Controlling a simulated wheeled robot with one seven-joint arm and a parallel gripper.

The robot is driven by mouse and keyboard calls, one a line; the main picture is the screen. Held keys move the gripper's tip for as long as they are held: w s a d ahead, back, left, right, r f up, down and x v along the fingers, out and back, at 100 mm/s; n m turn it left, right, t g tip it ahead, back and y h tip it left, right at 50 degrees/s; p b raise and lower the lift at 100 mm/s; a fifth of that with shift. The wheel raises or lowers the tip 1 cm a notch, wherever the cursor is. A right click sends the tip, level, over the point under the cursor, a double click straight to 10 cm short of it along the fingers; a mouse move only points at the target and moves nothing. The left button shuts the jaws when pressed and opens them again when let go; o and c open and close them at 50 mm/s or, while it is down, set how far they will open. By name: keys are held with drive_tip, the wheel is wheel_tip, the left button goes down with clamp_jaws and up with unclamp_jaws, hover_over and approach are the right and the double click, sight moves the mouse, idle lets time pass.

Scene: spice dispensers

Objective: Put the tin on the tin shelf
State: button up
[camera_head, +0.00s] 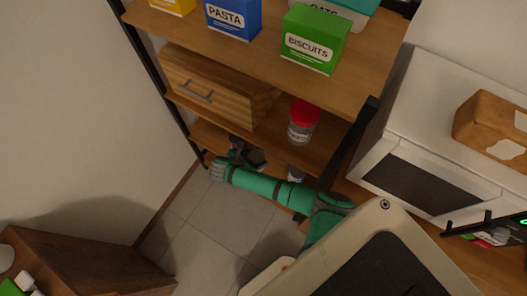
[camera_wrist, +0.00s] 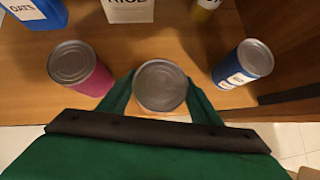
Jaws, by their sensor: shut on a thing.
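In the wrist view, my gripper (camera_wrist: 160,92) is shut on a round tin (camera_wrist: 160,80) with a grey metal lid, one finger at each side. The tin's side is mostly hidden below its lid. It is over or on a wooden shelf (camera_wrist: 200,48); I cannot tell whether it touches the board. A pink tin (camera_wrist: 90,78) stands to its left and a blue tin (camera_wrist: 242,66) with a white label to its right, both apart from it. In the head view, my gripper (camera_head: 240,156) is at a low shelf, and the held tin cannot be made out.
Behind the tins stand a blue oats box (camera_wrist: 35,12), a white rice box (camera_wrist: 128,10) and a yellow item (camera_wrist: 205,8). In the head view, a red-lidded jar (camera_head: 303,122) and a wooden drawer unit (camera_head: 215,90) are on the shelf above my gripper. A microwave (camera_head: 420,180) is at right.

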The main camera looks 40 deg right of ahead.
sight(262, 153)
drive_tip(key=shift+d, duration=0.65)
drive_tip(key=d, duration=0.1)
drive_tip(key=d+f, duration=0.1)
drive_tip(key=d, duration=0.1)
drive_tip(key=shift+w+d+f, duration=0.25)
drive_tip(key=shift+w+d, duration=0.05)
drive_tip(key=shift+w, duration=0.1)
drive_tip(key=o, duration=1.4)
drive_tip(key=shift+f, duration=0.15)
drive_tip(key=shift+o, duration=0.2)
